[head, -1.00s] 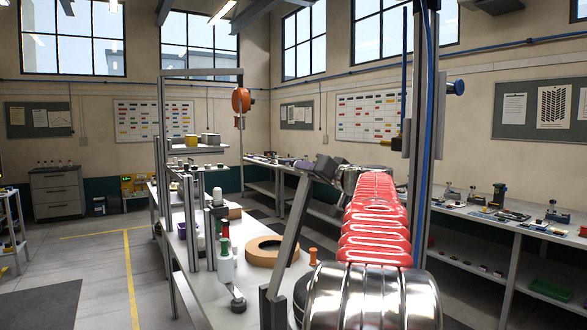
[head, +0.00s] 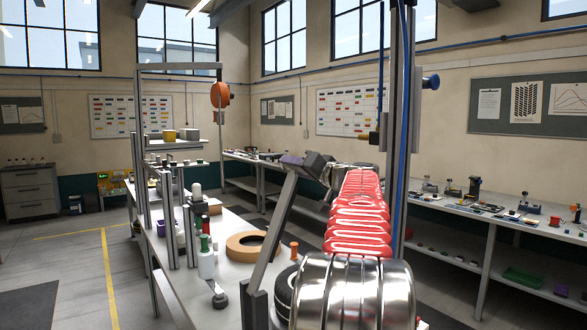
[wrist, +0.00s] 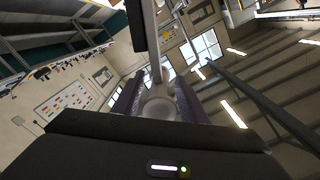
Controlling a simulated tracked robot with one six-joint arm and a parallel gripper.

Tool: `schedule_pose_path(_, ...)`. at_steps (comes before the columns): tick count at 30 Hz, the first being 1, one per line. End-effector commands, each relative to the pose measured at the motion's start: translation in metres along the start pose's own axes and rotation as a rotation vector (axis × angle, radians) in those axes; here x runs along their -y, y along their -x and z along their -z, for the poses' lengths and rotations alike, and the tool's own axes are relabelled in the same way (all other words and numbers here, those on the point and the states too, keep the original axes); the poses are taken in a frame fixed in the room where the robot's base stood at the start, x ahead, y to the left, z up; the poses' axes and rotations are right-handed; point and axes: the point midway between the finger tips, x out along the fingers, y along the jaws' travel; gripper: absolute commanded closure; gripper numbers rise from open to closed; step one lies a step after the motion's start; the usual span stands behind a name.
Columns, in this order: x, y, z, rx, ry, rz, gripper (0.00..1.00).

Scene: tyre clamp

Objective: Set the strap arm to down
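The strap arm (head: 272,235) is a long grey bar in the head view. It rises from a low upright beside the tyre (head: 285,292) and leans up to the right, so it stands raised and tilted. My gripper (head: 292,161) is at its upper end. In the wrist view the purple-lined fingers of my gripper (wrist: 158,98) flank a pale round end piece (wrist: 158,109) on both sides, with the bar of the strap arm (wrist: 153,45) running up the picture. They look closed on it; the contact faces are hidden. My chrome and red arm hides part of the tyre.
The bench top (head: 232,282) carries an orange ring (head: 252,245), a green-capped bottle (head: 206,262) and a small orange peg (head: 294,250). Metal uprights stand at its left. A long side bench (head: 470,212) with tools runs along the right wall. Floor at left is clear.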

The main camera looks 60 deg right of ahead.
Motion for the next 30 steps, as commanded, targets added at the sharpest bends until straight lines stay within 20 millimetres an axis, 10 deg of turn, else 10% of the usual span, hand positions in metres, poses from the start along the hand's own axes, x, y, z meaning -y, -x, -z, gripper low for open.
schedule_pose_path(14,-0.001,0.013,0.000,0.000,-0.001,-0.002,0.60)
schedule_pose_path(30,0.000,0.100,-0.001,0.000,0.000,-0.001,0.60)
